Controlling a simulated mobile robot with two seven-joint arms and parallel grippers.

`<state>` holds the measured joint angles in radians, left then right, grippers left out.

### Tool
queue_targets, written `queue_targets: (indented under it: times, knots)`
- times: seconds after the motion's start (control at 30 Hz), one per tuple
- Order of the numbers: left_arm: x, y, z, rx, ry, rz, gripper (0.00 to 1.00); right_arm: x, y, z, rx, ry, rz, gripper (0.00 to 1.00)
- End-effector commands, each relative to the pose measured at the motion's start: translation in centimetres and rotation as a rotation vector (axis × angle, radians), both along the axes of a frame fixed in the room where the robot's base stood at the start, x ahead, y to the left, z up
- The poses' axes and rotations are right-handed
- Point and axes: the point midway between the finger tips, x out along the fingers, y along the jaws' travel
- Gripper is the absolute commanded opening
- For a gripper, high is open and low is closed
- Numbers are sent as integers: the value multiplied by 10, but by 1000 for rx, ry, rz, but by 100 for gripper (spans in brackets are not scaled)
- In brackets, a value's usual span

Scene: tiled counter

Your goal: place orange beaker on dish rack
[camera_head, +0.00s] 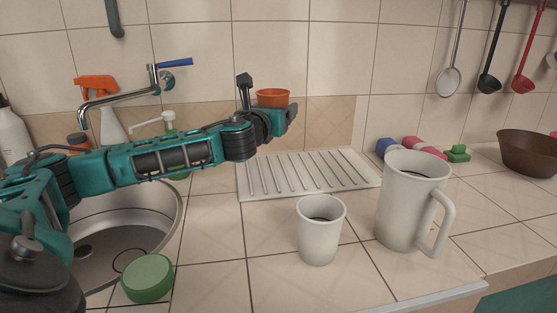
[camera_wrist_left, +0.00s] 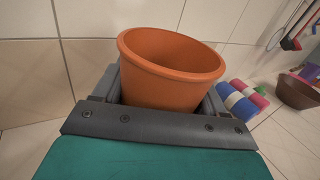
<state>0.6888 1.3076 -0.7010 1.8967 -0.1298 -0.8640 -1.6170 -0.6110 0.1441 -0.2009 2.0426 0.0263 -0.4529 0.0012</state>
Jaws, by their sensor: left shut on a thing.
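The orange beaker (camera_head: 272,97) is held upright in my left gripper (camera_head: 284,116), high above the back of the counter. In the left wrist view the beaker (camera_wrist_left: 170,72) fills the space between the fingers, with its open rim facing up. The dish rack (camera_head: 300,174) is a flat white ridged tray on the counter, below the gripper and beaker. It is empty, and my left arm passes above its left back part. My right gripper is not in view.
A white cup (camera_head: 320,232) and a white pitcher (camera_head: 408,205) stand in front of and right of the rack. A sink (camera_head: 125,235) with a faucet (camera_head: 120,95) lies left. Colored rolls (camera_head: 410,146) and a brown bowl (camera_head: 527,152) sit at the back right.

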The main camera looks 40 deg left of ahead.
Motion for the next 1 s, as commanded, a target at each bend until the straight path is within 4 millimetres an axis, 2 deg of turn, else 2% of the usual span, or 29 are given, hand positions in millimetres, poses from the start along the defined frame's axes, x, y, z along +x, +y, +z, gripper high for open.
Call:
queue_targets:
  times: [0.03, 0.1, 0.37, 0.6, 0.7, 1.0]
  knots:
    - [0, 0, -18, 0, 4, 0, 37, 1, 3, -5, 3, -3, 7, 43]
    - [0, 0, -29, 0, 2, 0, 37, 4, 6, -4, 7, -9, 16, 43]
    - [0, 0, -51, 0, 1, 0, 37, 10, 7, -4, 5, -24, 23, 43]
    - [0, 0, -93, -1, 2, 0, 37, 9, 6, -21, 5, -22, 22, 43]
    - [0, 0, -99, 0, 0, 0, 37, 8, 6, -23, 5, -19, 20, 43]
    - [0, 0, -100, -1, -1, 0, 37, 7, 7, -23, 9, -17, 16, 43]
